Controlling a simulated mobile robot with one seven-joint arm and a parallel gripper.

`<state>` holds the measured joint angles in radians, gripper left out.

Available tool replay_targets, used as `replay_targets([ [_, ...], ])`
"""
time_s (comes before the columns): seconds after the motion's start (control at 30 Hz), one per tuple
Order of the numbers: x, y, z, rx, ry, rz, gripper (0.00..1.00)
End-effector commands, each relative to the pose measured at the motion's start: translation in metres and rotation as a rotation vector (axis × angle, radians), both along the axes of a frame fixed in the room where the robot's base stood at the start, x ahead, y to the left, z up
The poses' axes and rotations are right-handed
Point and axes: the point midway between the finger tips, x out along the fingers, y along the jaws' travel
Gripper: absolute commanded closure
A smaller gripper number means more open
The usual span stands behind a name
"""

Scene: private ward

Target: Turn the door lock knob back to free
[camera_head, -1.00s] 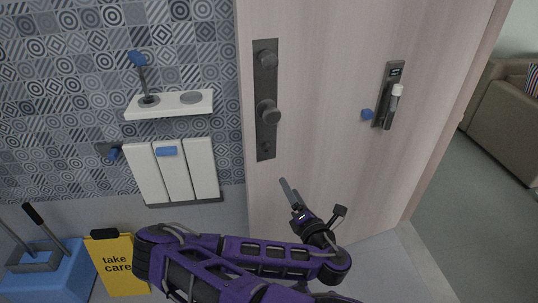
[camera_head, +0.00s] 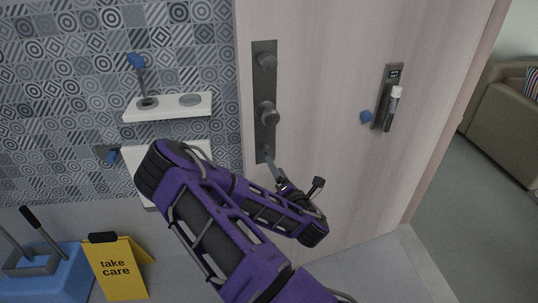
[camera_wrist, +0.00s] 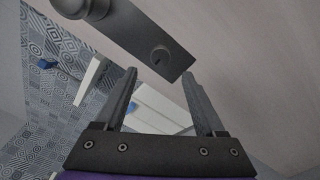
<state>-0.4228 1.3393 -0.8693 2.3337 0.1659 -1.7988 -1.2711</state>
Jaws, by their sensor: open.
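A dark lock plate (camera_head: 264,88) stands upright on the pale door (camera_head: 325,95). It carries an upper knob (camera_head: 267,60), a larger middle knob (camera_head: 267,114) and a small round piece (camera_head: 266,148) near its lower end. In the wrist view the small round piece (camera_wrist: 160,56) shows a dark slot, and part of a large knob (camera_wrist: 80,6) shows at the upper left. My gripper (camera_wrist: 160,78) is open and empty, its fingertips just below the small round piece in that view. In the head view my gripper (camera_head: 271,166) is at the plate's lower end; contact cannot be told.
A white shelf (camera_head: 168,107), a yellow sign (camera_head: 118,268) and a blue bin (camera_head: 50,275) are at the left. Open floor lies right of the door.

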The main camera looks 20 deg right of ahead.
Motion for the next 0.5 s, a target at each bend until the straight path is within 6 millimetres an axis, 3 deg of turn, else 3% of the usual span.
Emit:
replay_targets([
  [0.2, 0.043, -0.003, 0.001, 0.001, -0.002, 0.001, 0.28],
  [0.5, 0.068, -0.006, 0.000, 0.001, 0.000, 0.000, 0.28],
])
